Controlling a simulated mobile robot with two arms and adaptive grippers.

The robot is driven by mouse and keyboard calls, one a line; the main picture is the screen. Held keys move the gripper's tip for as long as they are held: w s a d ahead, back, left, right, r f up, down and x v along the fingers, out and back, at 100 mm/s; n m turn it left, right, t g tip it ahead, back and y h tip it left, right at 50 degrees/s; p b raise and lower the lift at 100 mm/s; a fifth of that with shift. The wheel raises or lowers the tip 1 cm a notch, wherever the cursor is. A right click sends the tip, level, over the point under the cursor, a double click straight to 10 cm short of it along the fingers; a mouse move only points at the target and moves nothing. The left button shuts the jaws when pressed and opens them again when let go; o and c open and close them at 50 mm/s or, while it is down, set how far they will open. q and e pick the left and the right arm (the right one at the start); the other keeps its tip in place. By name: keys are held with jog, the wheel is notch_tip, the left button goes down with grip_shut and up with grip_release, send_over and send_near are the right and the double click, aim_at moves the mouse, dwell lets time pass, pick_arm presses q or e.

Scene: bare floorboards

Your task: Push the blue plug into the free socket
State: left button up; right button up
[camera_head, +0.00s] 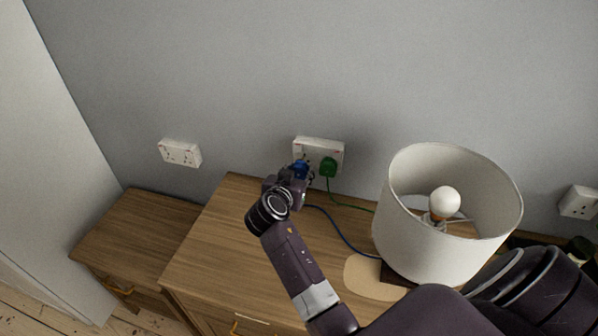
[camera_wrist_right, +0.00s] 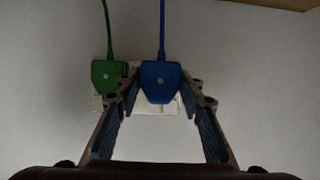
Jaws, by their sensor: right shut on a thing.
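The blue plug (camera_head: 300,169) is at the left half of the double wall socket (camera_head: 319,147) above the dresser. My right gripper (camera_head: 294,178) is shut on it. In the right wrist view the blue plug (camera_wrist_right: 160,82) sits between the two fingertips (camera_wrist_right: 160,90), in front of the white socket plate (camera_wrist_right: 133,104). I cannot tell whether its pins are fully in. A green plug (camera_head: 328,167) is in the socket's other half, and it also shows in the wrist view (camera_wrist_right: 107,75). The blue cord (camera_head: 345,238) runs down toward the lamp. My left gripper is not in view.
A lamp with a white shade (camera_head: 437,243) stands on the wooden dresser (camera_head: 215,250), right of my right arm. Other wall sockets show at left (camera_head: 180,153) and far right (camera_head: 579,202). A lower wooden cabinet (camera_head: 135,235) is at left. The dresser top left of my arm is clear.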

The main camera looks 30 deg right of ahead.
aim_at(302, 164)
jog(key=shift+w+d+b, duration=0.5)
jog(key=shift+w+d, duration=0.4)
jog(key=shift+d, duration=0.2)
jog(key=o, duration=1.2)
jog(key=shift+r, duration=0.15)
jog(key=o, duration=0.3)
jog(key=shift+w+d, duration=0.1)
notch_tip(302, 164, up, 10)
jog(key=shift+f, duration=0.1)
jog(key=shift+c, duration=0.4)
